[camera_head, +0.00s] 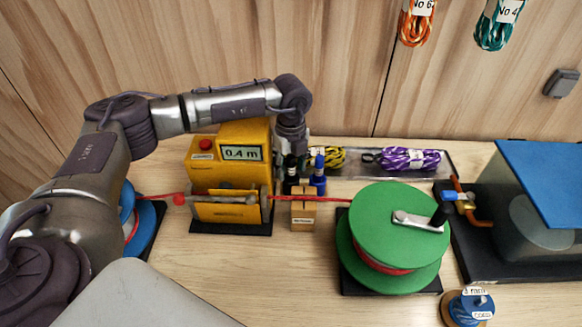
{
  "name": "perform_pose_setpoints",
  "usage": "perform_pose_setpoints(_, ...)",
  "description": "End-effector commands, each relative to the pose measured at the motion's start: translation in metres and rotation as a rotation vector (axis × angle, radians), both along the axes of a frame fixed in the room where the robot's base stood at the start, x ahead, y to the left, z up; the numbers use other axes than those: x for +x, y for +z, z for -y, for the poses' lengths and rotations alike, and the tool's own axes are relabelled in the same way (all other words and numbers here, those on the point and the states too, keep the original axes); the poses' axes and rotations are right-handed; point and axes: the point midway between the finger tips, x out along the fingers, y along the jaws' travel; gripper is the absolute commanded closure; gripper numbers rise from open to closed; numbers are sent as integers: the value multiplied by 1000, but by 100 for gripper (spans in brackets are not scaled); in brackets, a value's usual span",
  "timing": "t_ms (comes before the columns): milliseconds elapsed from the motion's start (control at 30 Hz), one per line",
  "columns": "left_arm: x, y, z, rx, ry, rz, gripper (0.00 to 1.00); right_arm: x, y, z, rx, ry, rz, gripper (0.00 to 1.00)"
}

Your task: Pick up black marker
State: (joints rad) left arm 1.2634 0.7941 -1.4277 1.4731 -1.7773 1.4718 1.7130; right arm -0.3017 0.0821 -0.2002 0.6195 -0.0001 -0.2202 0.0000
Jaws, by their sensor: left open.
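A black marker (290,174) stands upright behind the small wooden block, with a blue marker (318,176) to its right. My left gripper (296,156) is open and points down over the black marker, its fingers partly hidden at the marker's top. I cannot tell whether the fingers touch it. My right gripper is out of view.
A yellow meter (228,178) reading 0.4 m stands just left of the markers. A red cord (325,197) runs past the wooden block (304,213) to a green reel (393,232). A tray holds yellow and purple rope bundles (410,159) behind.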

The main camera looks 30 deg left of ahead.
Motion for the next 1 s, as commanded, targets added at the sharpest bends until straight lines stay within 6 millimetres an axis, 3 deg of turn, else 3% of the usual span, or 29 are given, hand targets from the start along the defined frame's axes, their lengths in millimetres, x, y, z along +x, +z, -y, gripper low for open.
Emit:
perform_pose_setpoints(200,0,-2,0,0,-1,0,47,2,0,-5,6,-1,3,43)
perform_pose_setpoints(533,0,-1,0,0,-1,0,100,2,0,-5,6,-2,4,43)
perform_pose_setpoints(833,1,2,0,-1,0,2,100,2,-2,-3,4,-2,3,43)
perform_pose_setpoints(1000,1,26,0,-1,-2,5,100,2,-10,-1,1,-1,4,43)
